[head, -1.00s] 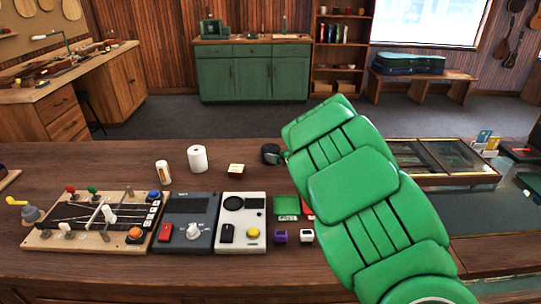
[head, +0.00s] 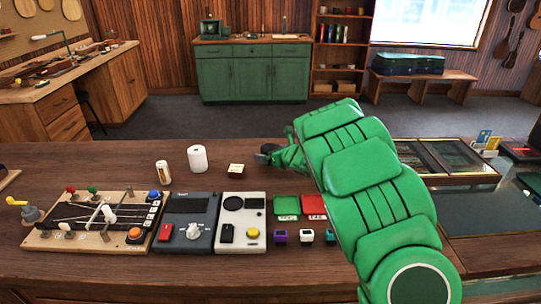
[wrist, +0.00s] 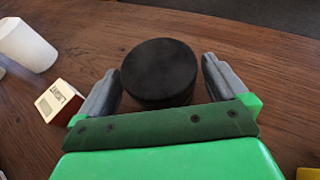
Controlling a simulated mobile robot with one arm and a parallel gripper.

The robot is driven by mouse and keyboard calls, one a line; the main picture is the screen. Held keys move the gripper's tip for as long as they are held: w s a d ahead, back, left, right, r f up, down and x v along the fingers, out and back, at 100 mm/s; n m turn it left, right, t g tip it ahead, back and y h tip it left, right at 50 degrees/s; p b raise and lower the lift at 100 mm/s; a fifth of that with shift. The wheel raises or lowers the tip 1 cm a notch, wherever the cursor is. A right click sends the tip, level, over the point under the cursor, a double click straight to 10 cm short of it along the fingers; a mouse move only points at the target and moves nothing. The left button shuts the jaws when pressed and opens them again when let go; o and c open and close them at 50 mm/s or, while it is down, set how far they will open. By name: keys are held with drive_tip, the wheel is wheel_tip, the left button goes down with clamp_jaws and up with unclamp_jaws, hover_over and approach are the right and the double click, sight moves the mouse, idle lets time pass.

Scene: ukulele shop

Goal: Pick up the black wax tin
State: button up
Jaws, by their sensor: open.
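The black wax tin (wrist: 159,70) is a round, flat-topped dark tin standing on the wooden counter. In the wrist view it sits between the two grey fingers of my gripper (wrist: 160,85), which is open.
A small cream-and-brown box (head: 236,170), a white paper roll (head: 197,158) and a white-and-tan bottle (head: 163,171) stand to the left. Control panels, including a white one (head: 241,222), line the counter's front. A glass-topped case (head: 450,158) lies right. Bare wood surrounds the tin.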

drive_tip(key=shift+w+a+f, duration=0.2)
drive_tip(key=shift+w+a, duration=0.05)
drive_tip(key=shift+w, duration=0.2)
drive_tip(key=shift+c, duration=0.5)
drive_tip(key=c, duration=1)
drive_tip(key=shift+o, duration=0.2)
drive_tip(key=shift+r, duration=0.5)
wheel_tip(320, 180, up, 2)
drive_tip(key=shift+r, duration=0.1)
drive_tip(key=s+d+r, duration=0.2)
drive_tip(key=s+r, duration=0.7)
drive_tip(key=s, duration=0.4)
drive_tip(key=shift+s+r, duration=0.4)
